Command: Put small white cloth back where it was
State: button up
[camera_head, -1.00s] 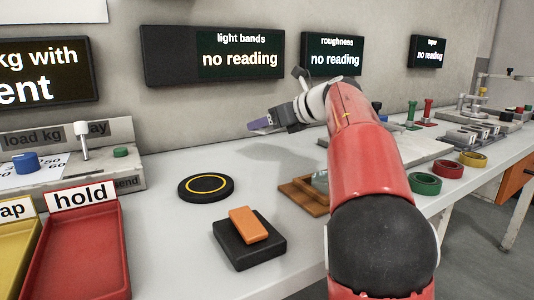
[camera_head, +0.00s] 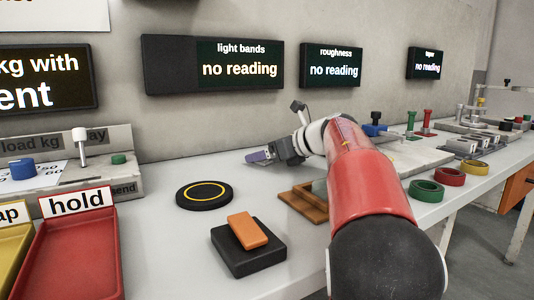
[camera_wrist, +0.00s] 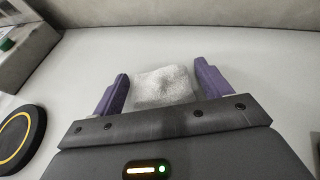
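The small white cloth (camera_wrist: 165,86) lies on the pale bench top in the wrist view, looking slightly rumpled. My gripper (camera_wrist: 161,70) is open, with one purple finger on each side of the cloth and a gap between the cloth and each finger. In the head view my gripper (camera_head: 259,156) is low over the bench near the wall, below the light bands screen. I cannot make out the cloth in the head view; my gripper or arm may hide it.
A black disc with a yellow ring (camera_head: 204,193) lies left of my gripper. Nearer are an orange block (camera_head: 248,230) on a black block (camera_head: 262,258), a brown wooden tray (camera_head: 303,203) and a red hold tray (camera_head: 82,258). The bench around my gripper is clear.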

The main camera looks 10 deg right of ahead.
jog(key=shift+o, duration=0.6)
jog(key=shift+r, duration=0.1)
jog(key=shift+s+d+r, duration=0.1)
jog(key=shift+r, duration=0.05)
jog(key=p+v, duration=0.1)
jog(key=v, duration=1)
jog(key=shift+s+d+r, duration=0.1)
jog(key=shift+s+d, duration=0.1)
jog(key=shift+s, duration=0.1)
